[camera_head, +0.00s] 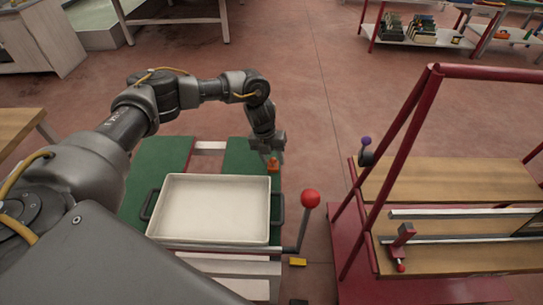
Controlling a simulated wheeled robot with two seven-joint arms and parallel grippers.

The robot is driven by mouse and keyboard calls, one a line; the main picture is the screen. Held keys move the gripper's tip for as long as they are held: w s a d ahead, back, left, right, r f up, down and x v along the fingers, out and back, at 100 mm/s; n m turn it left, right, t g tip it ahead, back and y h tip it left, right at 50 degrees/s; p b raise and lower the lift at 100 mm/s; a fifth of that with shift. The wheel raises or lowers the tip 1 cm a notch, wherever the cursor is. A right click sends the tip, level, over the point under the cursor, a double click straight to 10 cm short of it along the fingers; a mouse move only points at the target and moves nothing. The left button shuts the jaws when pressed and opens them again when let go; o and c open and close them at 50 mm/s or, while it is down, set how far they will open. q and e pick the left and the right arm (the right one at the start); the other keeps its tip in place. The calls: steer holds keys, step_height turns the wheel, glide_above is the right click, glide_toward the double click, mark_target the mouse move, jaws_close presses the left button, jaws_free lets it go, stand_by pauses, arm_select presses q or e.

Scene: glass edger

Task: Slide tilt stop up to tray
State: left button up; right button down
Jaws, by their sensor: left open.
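A white rectangular tray (215,208) with dark side handles lies on a green-topped stand (157,160). A small orange piece (273,165), which looks like the tilt stop, stands on the green strip just beyond the tray's far right corner. My left gripper (270,153) points down at the orange piece from above. Its jaws are open; the fingers are small and dark here, and I cannot tell whether they touch the piece. A gap shows between the orange piece and the tray's rim. My right gripper is out of view.
A lever with a red ball knob (310,198) rises by the tray's near right corner, with a yellow block (298,262) below. A red-framed bench (450,182) with a rail and a red-handled clamp stands at right. Open floor lies beyond my arm.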

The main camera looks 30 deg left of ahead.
mark_target(271, 168)
arm_select(q)
jaws_close()
steer(key=shift+s, duration=0.1)
steer(key=s, duration=0.1)
steer(key=s+d+p, duration=0.1)
steer(key=s+p, duration=0.1)
steer(key=shift+s+d+r, duration=0.15)
steer(key=shift+s+d, duration=0.1)
steer(key=shift+d, duration=0.05)
steer(key=shift+s+d, duration=0.1)
steer(key=shift+s, duration=0.05)
jaws_free()
